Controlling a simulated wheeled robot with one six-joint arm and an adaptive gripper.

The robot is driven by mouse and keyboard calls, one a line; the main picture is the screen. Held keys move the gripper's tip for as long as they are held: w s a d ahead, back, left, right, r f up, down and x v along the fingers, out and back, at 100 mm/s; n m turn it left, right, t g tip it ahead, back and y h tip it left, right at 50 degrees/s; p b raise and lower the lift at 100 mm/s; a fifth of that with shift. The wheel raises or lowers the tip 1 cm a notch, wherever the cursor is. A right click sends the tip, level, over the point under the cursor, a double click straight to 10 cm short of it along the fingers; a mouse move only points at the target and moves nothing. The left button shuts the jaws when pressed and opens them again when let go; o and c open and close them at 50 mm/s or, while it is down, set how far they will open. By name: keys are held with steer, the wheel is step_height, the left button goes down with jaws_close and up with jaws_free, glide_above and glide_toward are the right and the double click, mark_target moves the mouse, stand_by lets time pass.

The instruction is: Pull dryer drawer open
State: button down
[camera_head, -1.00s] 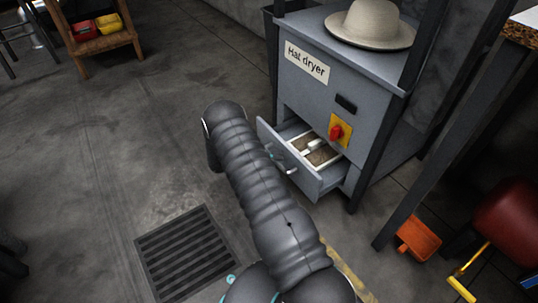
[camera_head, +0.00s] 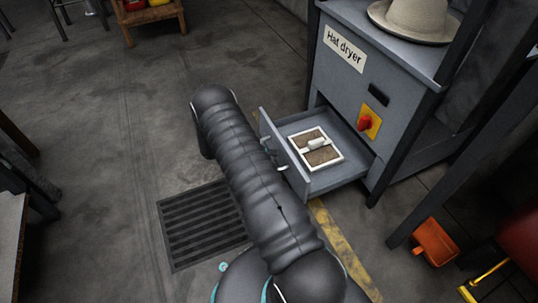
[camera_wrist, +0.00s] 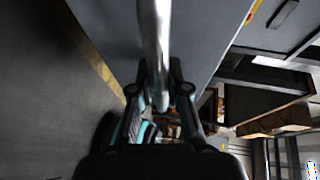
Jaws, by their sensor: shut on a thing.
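The grey hat dryer (camera_head: 338,82) stands at the upper right in the head view, labelled "Hat dryer". Its drawer (camera_head: 352,168) is pulled well out toward my arm. Inside lies a white-framed brown insert (camera_head: 328,157) with a white grip on top. My gripper (camera_wrist: 160,88) is shut on the drawer's silver bar handle (camera_wrist: 155,30) in the wrist view, where the grey drawer front (camera_wrist: 205,30) fills the top. In the head view my arm hides most of the gripper, and only part of it shows beside the drawer front.
A felt hat (camera_head: 415,18) rests on the dryer. A red knob on a yellow plate (camera_head: 368,122) is above the drawer. A floor grate (camera_head: 198,225) lies beside my arm. An orange bin (camera_head: 435,243) sits at lower right. Floor at left is mostly clear.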

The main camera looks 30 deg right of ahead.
steer(key=c, duration=1.1)
jaws_free()
steer(key=shift+c, duration=0.2)
steer(key=v, duration=1.2)
